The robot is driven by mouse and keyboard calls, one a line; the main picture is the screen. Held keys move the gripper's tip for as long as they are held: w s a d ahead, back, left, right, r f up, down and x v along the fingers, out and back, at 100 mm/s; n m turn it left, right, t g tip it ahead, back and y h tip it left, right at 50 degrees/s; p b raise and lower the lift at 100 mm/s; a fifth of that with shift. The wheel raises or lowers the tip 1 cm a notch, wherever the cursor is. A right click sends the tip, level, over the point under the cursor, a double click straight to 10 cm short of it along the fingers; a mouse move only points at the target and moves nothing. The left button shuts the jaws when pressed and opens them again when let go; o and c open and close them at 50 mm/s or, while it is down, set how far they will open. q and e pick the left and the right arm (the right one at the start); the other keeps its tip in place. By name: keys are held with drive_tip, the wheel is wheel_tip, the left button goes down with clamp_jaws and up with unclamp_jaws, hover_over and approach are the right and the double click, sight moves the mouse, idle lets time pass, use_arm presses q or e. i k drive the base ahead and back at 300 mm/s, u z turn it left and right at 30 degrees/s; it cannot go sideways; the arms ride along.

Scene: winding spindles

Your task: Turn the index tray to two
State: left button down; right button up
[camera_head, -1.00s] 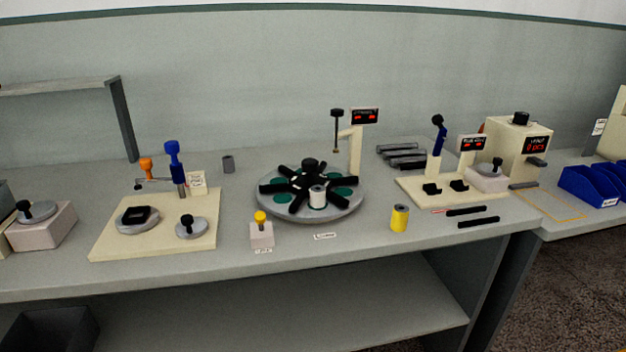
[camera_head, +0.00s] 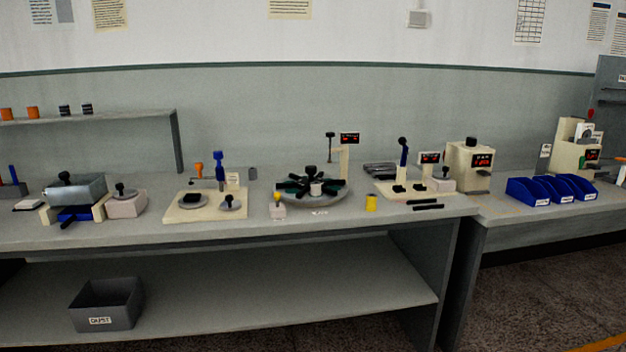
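The index tray (camera_head: 345,197) is a round grey turntable in the middle of the bench. It has a black spoked top with a black centre knob (camera_head: 310,170) and dark green pads between the spokes. A whitish spool (camera_head: 316,188) sits on its front side. A small post with a red-digit display (camera_head: 349,138) stands behind it; the digits are too small to read. A pale block with a yellow knob (camera_head: 278,205) stands at its front left. Neither of my grippers is in view.
A yellow spool (camera_head: 371,202) and black bars (camera_head: 427,205) lie to the right of the tray. A cream fixture board (camera_head: 200,210) stands to the left. Blue bins (camera_head: 550,190) are on the right-hand bench. A grey dust bin (camera_head: 106,305) is on the lower shelf.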

sight(293, 188)
drive_tip(key=u, duration=0.45)
drive_tip(key=i, duration=0.85)
drive_tip(key=u, duration=0.2)
